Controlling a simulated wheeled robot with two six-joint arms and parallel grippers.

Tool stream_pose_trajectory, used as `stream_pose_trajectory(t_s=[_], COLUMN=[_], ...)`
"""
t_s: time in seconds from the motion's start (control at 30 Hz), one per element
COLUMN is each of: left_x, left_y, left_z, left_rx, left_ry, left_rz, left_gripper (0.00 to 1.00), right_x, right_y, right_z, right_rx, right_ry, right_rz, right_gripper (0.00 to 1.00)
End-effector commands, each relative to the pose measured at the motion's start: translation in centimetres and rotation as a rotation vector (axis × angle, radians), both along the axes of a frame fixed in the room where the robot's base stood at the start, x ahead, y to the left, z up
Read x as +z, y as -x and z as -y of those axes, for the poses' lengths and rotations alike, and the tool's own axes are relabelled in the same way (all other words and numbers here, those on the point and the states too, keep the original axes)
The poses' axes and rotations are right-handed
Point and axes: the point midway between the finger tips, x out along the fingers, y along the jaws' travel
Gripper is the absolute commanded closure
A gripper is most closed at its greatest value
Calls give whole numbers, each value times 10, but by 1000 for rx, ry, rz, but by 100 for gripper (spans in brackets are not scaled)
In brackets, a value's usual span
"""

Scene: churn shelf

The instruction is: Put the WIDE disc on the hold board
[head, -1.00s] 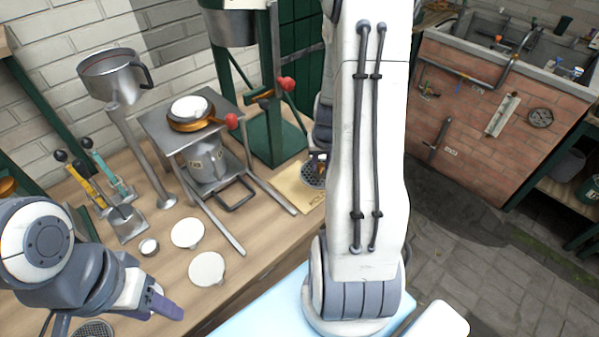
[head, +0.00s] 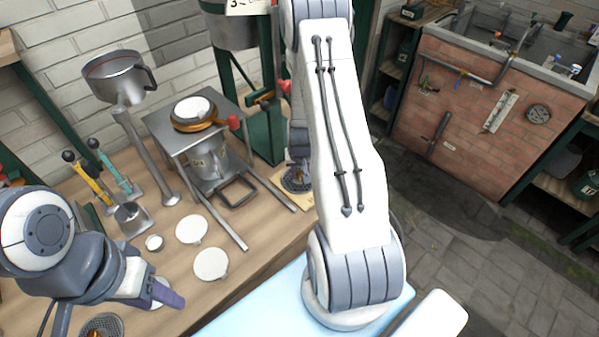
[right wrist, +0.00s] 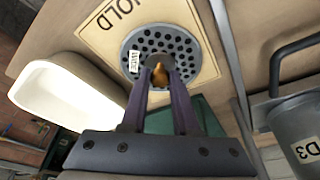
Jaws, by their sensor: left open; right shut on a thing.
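The WIDE disc (right wrist: 166,52) is a grey perforated plate with a small white label and a brown knob in its middle. My right gripper (right wrist: 160,80) is shut on that knob. The disc is over the cream hold board (right wrist: 100,28), whose printed word HOLD shows in the right wrist view; I cannot tell whether they touch. In the head view the disc (head: 297,179) shows left of my right arm, which hides part of the board (head: 283,198). My left gripper (head: 170,296) is open and empty above the bench's front left.
Pale round discs (head: 211,264) lie mid-bench. Another perforated disc (head: 102,326) is at the lower left. A metal stand (head: 190,125) with a canister labelled D3 (right wrist: 305,140) is beside the board. A white tray (right wrist: 65,95) is left of the board in the right wrist view.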

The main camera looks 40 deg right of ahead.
Motion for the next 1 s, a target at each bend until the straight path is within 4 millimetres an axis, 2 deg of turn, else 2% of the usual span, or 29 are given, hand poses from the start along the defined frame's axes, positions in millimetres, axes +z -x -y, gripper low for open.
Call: stream_pose_trajectory(t_s=[0.2, 0.23, 0.3, 0.6, 0.73, 0.87, 1.0], left_x=[-3, -3, -2, -2, 2, 5, 23], left_y=[0, 0, 0, 0, 0, 0, 0], left_z=[0, 0, 0, 0, 0, 0, 0], left_rx=[0, 0, 0, 0, 0, 0, 1], left_ry=[0, 0, 0, 0, 0, 0, 0], left_rz=[0, 0, 0, 0, 0, 0, 0], left_gripper=[50, 50, 50, 50, 50, 50, 50], right_x=[-3, -3, -2, -2, 6, 28, 63], right_y=[0, 0, 0, 0, 1, 5, 12], right_z=[0, 0, 0, 0, 0, -3, -8], right_rx=[0, 0, 0, 0, -1, -2, -1], right_ry=[0, 0, 0, 0, 0, 2, 2], right_rz=[0, 0, 0, 0, 1, 4, 3], right_gripper=[100, 68, 42, 42, 42, 42, 42])
